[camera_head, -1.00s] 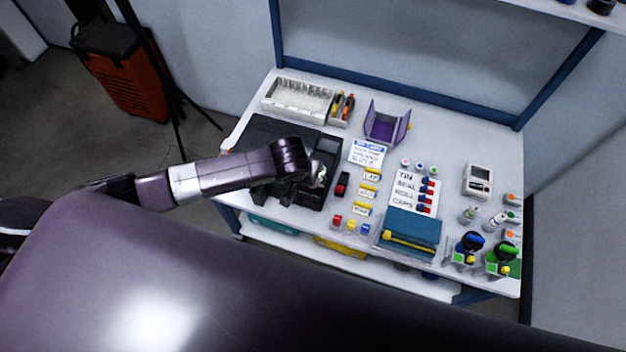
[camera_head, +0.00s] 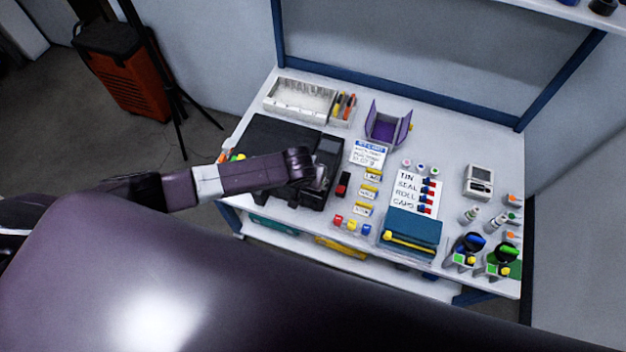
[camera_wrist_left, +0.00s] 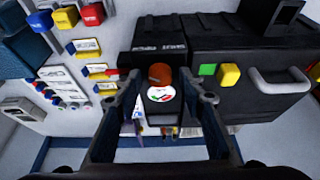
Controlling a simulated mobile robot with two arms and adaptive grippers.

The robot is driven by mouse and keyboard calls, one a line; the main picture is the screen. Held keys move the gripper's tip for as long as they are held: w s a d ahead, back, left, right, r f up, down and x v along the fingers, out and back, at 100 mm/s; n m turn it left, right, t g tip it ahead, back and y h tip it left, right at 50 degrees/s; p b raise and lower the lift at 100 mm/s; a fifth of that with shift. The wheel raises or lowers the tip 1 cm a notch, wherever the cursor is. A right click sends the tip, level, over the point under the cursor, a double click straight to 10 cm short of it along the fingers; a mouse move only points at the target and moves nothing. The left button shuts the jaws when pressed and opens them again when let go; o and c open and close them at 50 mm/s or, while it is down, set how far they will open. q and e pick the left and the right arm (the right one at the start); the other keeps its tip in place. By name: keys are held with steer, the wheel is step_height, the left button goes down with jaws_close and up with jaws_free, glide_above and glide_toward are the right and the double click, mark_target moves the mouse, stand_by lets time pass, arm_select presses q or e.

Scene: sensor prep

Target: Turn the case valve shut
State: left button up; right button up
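The black case (camera_head: 262,138) lies on the left part of the workbench, partly behind my left arm. In the left wrist view the case (camera_wrist_left: 235,62) shows a carry handle and a lower section with an orange-red valve knob (camera_wrist_left: 160,75). A white dial disc (camera_wrist_left: 161,93) with red and green marks sits by the knob. My left gripper (camera_wrist_left: 163,84) is open, with one finger on each side of the knob. I cannot tell whether either finger touches it. In the head view my left gripper (camera_head: 318,184) is over the case's right part. My right gripper is not in view.
Green (camera_wrist_left: 207,70) and yellow (camera_wrist_left: 229,75) blocks sit on the case near its handle. A red-and-black switch (camera_head: 343,184), yellow labelled blocks and a teal box (camera_head: 410,232) stand to the right. A white rack (camera_head: 298,98) and purple holder (camera_head: 387,125) stand behind.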

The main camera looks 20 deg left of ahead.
arm_select(q)
jaws_close()
